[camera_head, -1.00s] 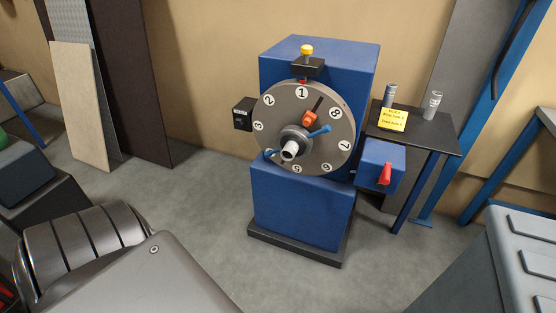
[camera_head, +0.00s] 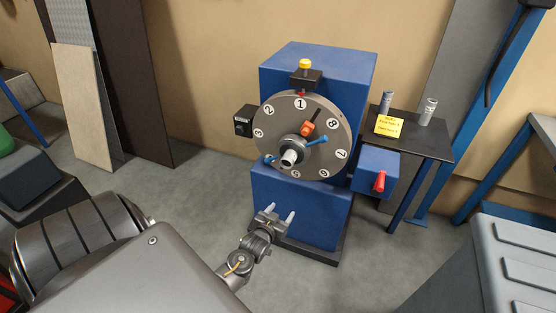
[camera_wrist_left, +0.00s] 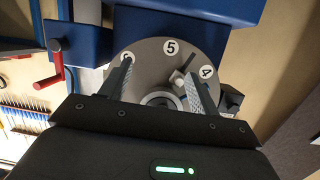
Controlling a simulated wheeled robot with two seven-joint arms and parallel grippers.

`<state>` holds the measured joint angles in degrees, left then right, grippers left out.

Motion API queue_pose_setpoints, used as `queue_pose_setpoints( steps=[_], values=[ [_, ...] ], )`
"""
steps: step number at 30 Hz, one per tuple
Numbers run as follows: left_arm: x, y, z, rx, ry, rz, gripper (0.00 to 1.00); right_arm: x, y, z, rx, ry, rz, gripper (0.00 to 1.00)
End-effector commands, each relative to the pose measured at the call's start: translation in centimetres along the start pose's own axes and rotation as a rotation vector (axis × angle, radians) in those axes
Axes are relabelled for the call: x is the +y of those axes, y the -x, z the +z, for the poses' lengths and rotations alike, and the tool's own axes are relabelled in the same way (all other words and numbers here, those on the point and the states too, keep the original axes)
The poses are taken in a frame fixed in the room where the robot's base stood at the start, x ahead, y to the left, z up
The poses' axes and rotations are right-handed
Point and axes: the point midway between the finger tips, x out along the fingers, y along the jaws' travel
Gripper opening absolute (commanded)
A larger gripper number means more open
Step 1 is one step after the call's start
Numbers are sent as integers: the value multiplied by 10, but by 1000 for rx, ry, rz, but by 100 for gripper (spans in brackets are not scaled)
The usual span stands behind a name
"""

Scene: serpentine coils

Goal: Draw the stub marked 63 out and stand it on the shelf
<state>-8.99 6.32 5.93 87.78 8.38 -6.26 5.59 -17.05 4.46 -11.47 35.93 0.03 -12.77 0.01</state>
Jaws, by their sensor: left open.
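A grey round dial (camera_head: 332,112) with numbered discs is on the front of a blue cabinet (camera_head: 300,205). A dark shelf (camera_head: 425,147) stands to the right, holding a dark cylinder (camera_head: 386,101) and a grey one (camera_head: 428,111), both upright. My left gripper (camera_head: 280,210) is open and empty, below the dial in front of the cabinet. In the left wrist view its fingers (camera_wrist_left: 157,80) stand apart with the dial (camera_wrist_left: 150,55) beyond them. My right gripper is out of view.
A blue box with a red handle (camera_head: 380,182) juts out at right, below the shelf. Floor left of the cabinet is clear.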

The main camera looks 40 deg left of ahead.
Motion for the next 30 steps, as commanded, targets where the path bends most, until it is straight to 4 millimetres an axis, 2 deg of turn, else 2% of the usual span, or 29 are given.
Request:
queue_pose_setpoints(
  steps=[1,3,6,9,12,17,20,26,30],
  values=[
    [-7,-1,-38,64,16,-16,62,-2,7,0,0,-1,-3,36],
    [-16,0,-74,133,34,-34,62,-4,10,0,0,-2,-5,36],
    [-25,3,-111,207,52,-55,62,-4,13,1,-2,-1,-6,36],
    [-31,5,-132,251,62,-66,62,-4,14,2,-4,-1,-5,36],
    [-33,7,-141,269,66,-71,62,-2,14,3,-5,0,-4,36],
    [-34,3,-142,272,67,-71,62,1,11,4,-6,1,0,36],
    [-34,-9,-143,273,66,-71,62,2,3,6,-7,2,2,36],
    [-37,-45,-150,273,66,-70,62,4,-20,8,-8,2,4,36],
    [-39,-65,-159,271,67,-71,62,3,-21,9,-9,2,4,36]
  ],
)
